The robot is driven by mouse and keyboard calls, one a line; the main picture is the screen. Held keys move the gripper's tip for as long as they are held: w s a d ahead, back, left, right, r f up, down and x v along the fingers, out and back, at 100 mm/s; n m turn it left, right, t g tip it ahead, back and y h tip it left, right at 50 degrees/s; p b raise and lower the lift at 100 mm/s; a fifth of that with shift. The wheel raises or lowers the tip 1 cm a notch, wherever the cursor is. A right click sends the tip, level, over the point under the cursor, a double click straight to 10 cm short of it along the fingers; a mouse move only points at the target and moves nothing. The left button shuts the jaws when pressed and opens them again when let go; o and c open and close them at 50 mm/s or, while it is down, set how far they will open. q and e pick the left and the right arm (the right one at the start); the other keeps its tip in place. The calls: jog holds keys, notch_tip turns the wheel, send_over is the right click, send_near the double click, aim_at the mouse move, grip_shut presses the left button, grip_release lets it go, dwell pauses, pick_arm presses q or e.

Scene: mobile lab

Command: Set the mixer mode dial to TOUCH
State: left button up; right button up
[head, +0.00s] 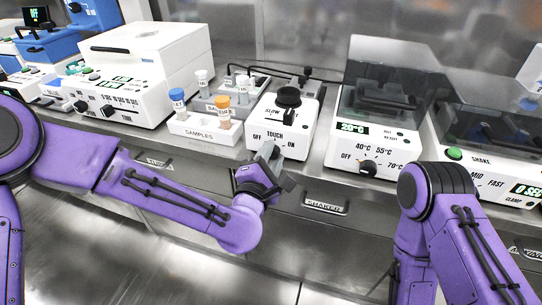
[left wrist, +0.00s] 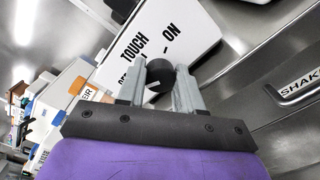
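The mixer (head: 290,126) is a white box with a black cup-shaped top and the labels OFF, TOUCH and ON on its sloped front; its TOUCH and ON labels also show in the left wrist view (left wrist: 187,47). Its black mode dial (left wrist: 160,76) shows between my left fingers in that view, but my gripper hides it in the head view. Which label the dial points to cannot be made out. My left gripper (head: 268,154) is at the mixer's front, one finger on each side of the dial (left wrist: 160,84). Whether the fingers press on it is unclear. My right gripper is out of view.
A white SAMPLES rack (head: 205,133) with capped tubes stands left of the mixer. A heating unit (head: 345,152) with its own black dial stands close on the right, with a shaker (head: 485,165) beyond. The steel drawer front with a SHAKER handle (head: 325,203) lies below.

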pick_arm(q)
jog(key=shift+m, duration=0.3)
jog(key=m, duration=0.5)
jog(key=shift+f+m+p, duration=0.1)
jog(key=shift+m+p, duration=0.2)
jog(key=m, duration=0.6)
jog(key=shift+f+p, duration=0.1)
jog(key=shift+p, duration=0.25)
jog(key=shift+m, duration=0.4)
jog(key=o, duration=1)
jog(key=shift+o, duration=0.2)
